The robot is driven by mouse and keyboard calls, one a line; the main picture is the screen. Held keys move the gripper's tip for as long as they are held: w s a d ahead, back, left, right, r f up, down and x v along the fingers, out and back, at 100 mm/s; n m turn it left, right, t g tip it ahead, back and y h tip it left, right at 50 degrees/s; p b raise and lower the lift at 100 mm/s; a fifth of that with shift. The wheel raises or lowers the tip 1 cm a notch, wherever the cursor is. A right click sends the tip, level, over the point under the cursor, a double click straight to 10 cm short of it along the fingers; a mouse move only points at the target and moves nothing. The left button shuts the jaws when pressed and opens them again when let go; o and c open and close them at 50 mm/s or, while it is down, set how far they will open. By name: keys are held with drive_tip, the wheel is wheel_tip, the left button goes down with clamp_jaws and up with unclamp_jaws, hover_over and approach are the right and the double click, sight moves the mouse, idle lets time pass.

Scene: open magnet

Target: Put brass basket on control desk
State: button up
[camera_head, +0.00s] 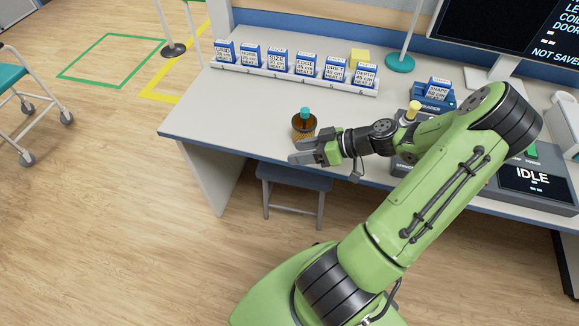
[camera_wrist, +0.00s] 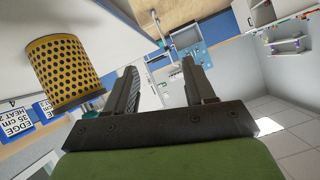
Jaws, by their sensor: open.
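The brass basket (camera_head: 303,128) stands on the white control desk (camera_head: 235,112), near its front edge. In the head view it looks dark inside, with a teal knob-like part on top. In the wrist view the basket (camera_wrist: 62,72) is a brass cylinder with dark perforations, left of the fingers and apart from them. My gripper (camera_head: 301,153) is just in front of the basket in the head view, and its body hides a little of the desk there. In the wrist view my gripper (camera_wrist: 161,85) is open with nothing between its fingers.
A white rack (camera_head: 290,73) of several blue-and-white labelled boxes runs along the back of the desk. A console reading IDLE (camera_head: 537,183) is at right. A grey stool (camera_head: 295,178) is under the desk.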

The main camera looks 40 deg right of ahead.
drive_tip(key=s+a+r+g+h, duration=0.4)
drive_tip(key=a+r+g+h, duration=0.25)
drive_tip(key=a, duration=0.45)
drive_tip(key=s+a+r+m+t+h, duration=0.1)
drive_tip(key=s+a+r+m+t, duration=0.2)
drive_tip(key=s+r, duration=0.6)
drive_tip(key=a+r+m, duration=0.1)
drive_tip(key=a+m, duration=0.1)
drive_tip(key=shift+s+a+r+h, duration=0.35)
drive_tip(key=shift+a, duration=0.05)
